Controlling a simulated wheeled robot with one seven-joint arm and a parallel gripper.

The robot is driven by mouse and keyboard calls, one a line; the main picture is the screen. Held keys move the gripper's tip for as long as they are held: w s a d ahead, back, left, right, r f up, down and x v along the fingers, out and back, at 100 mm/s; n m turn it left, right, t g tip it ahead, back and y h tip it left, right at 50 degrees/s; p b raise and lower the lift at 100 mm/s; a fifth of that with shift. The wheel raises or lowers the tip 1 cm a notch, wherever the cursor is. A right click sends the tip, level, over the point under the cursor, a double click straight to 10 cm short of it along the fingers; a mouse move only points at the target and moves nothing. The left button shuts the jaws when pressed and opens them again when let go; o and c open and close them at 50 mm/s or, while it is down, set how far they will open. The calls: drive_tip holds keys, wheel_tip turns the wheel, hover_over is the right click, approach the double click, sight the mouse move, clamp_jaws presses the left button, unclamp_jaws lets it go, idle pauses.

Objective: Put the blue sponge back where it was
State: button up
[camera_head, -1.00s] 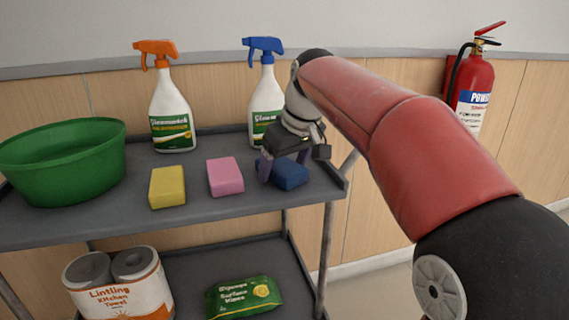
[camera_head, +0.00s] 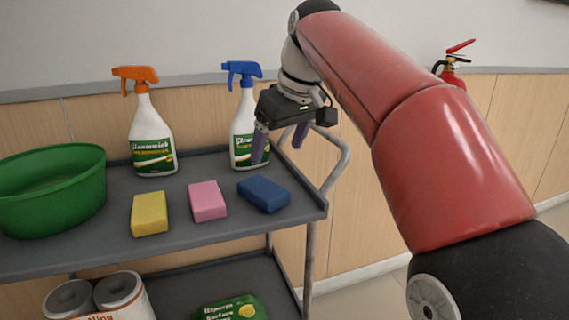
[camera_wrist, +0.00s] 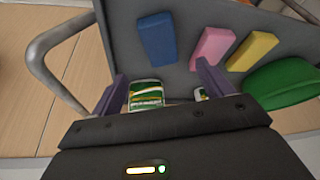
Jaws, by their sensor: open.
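The blue sponge (camera_head: 264,194) lies flat on the cart's top shelf (camera_head: 180,225), near its right end, to the right of the pink sponge (camera_head: 207,201). It also shows in the wrist view (camera_wrist: 157,39), beyond the fingertips. My gripper (camera_head: 281,152) is open and empty, above and behind the blue sponge, apart from it. In the wrist view its two purple fingers (camera_wrist: 161,82) are spread, with nothing between them but part of a bottle label farther off.
The yellow sponge (camera_head: 149,214) lies left of the pink one. A green basin (camera_head: 50,200) stands at the left. The orange-topped (camera_head: 151,140) and blue-topped (camera_head: 243,125) spray bottles stand behind. The cart handle (camera_head: 339,165) is close on the right.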

drive_tip(key=s+d+f+m+t+h, duration=0.1)
drive_tip(key=s+d+f+m, duration=0.3)
drive_tip(key=s+f, duration=0.7)
drive_tip(key=s+d+f+m+t+h, duration=0.1)
drive_tip(key=s+d+f+m, duration=0.2)
drive_tip(key=s+d+f, duration=0.5)
drive_tip(key=s+f, duration=0.3)
drive_tip(key=f, duration=0.1)
drive_tip(key=shift+s+d+m+h, duration=0.25)
drive_tip(key=shift+s+m+h, duration=0.15)
drive_tip(key=shift+f, duration=0.1)
